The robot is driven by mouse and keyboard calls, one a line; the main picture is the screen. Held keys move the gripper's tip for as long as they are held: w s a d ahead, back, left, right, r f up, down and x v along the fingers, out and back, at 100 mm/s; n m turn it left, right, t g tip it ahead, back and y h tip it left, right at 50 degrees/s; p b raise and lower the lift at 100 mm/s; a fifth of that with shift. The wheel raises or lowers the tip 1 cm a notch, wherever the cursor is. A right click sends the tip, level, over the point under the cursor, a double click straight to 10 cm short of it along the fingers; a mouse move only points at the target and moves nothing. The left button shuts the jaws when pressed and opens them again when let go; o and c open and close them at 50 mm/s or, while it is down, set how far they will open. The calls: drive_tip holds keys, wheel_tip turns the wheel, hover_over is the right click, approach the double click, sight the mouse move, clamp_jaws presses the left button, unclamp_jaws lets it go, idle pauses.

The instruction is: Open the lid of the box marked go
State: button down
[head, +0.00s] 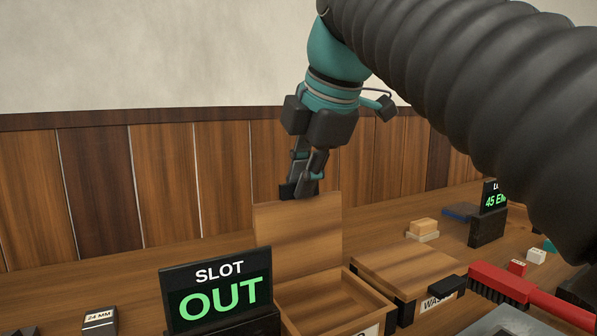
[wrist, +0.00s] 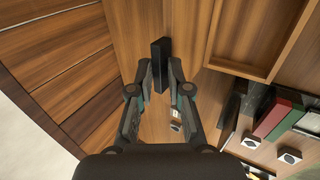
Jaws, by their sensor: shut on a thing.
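A wooden box (head: 335,303) stands open behind the OUT sign, with its lid (head: 298,235) raised about upright at the back. Only an edge of its white front label shows, so I cannot read its mark. My gripper (head: 303,184) is at the top edge of the lid, shut on its dark handle (head: 287,191). In the wrist view my gripper (wrist: 161,80) has the black handle (wrist: 160,58) between its fingertips. The open box (wrist: 255,35) shows at the upper right there.
A second wooden box (head: 405,268) marked WASTE stands to the right, its lid closed. The SLOT OUT sign (head: 217,290) stands in front at left. A red-handled brush (head: 500,282), small blocks (head: 423,226) and another sign (head: 488,220) are to the right. A panelled wall (head: 165,190) rises behind.

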drive_tip(key=shift+w+a+f, duration=0.1)
drive_tip(key=shift+w+f, duration=0.05)
drive_tip(key=c, duration=1.2)
unclamp_jaws()
drive_tip(key=v, duration=0.7)
drive_tip(key=shift+r, duration=0.3)
